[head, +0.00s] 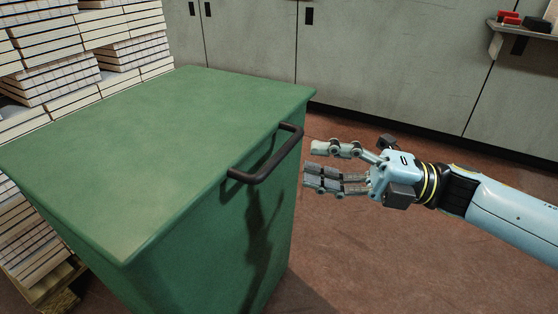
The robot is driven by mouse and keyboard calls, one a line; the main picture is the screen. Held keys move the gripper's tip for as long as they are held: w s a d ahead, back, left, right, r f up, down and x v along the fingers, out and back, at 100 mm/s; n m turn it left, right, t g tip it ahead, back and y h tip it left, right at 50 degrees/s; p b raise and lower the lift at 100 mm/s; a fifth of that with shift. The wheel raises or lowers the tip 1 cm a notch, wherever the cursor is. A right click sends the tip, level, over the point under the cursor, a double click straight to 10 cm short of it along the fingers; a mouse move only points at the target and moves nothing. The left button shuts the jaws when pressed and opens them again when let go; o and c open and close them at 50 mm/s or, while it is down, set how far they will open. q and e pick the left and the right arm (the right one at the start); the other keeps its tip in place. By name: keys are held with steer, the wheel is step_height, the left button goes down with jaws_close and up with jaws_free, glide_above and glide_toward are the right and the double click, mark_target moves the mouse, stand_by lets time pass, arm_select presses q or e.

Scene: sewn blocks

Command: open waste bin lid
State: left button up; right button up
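The green waste bin fills the left and middle of the head view. Its flat lid (160,145) is closed. A dark bar handle (268,158) stands out from the lid's right edge. My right gripper (312,166) is just right of the handle, its fingers pointing left toward it. The fingers are apart with nothing between them, and a small gap separates them from the handle in the picture. My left gripper is not in this view.
Stacks of sewn blocks (85,45) stand behind and left of the bin, partly on a wooden pallet. Grey cabinets (380,60) line the back. A shelf (525,30) with red and dark items is at the upper right. The brown floor (400,265) right of the bin is clear.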

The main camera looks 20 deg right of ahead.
mark_target(279, 151)
steer(key=b+x, duration=0.1)
steer(key=x, duration=0.5)
steer(key=shift+w+a, duration=0.2)
steer(key=shift+c, duration=0.4)
jaws_close()
